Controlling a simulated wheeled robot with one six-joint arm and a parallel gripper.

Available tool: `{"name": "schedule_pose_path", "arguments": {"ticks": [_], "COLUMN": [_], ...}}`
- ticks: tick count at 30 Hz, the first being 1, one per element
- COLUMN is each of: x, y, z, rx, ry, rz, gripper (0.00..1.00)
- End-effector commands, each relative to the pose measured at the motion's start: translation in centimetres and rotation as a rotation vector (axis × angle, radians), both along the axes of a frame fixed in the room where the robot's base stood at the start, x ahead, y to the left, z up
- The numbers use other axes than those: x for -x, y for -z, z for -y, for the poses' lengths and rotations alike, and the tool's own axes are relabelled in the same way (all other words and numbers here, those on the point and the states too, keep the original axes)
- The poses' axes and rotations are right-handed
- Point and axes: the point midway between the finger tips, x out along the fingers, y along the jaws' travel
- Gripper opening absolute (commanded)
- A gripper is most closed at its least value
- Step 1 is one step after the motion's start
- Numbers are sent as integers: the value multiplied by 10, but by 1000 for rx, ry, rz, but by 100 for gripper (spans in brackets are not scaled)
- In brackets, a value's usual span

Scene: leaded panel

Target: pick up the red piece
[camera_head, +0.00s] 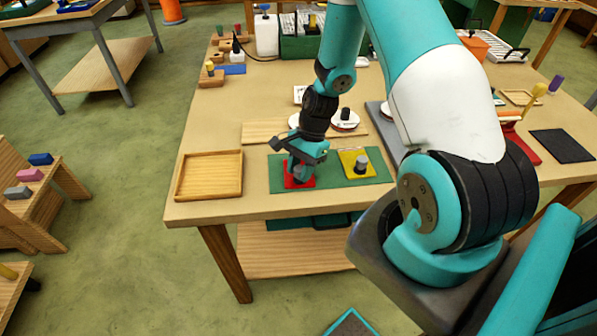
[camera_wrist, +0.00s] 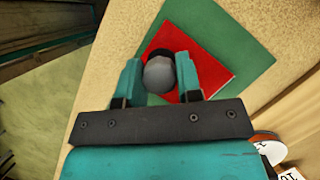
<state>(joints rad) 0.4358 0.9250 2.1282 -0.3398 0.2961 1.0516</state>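The red piece (camera_head: 299,181) is a flat red square lying on a green mat (camera_head: 329,180) near the table's front edge. In the wrist view the red piece (camera_wrist: 213,72) shows a round grey knob (camera_wrist: 159,74) on it. My gripper (camera_head: 299,172) points down over it. In the wrist view the fingers of my gripper (camera_wrist: 158,78) stand on both sides of the knob, with no clear gap left. The piece looks flat on the mat. My gripper hides part of it in both views.
An empty wooden tray (camera_head: 178,176) is to the left. Behind are a wooden board (camera_head: 262,132) and round white discs (camera_head: 345,121). My arm covers the table's right middle.

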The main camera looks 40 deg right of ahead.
Motion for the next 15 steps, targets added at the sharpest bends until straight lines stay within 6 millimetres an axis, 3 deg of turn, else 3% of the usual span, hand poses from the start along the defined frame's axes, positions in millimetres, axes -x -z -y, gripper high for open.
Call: {"name": "schedule_pose_path", "arguments": {"ticks": [10, 15], "x": [0, -1], "y": [-3, -17], "z": [0, 0], "rx": [0, 0], "ry": [-1, -1], "rz": [1, 4], "gripper": [12, 12]}}
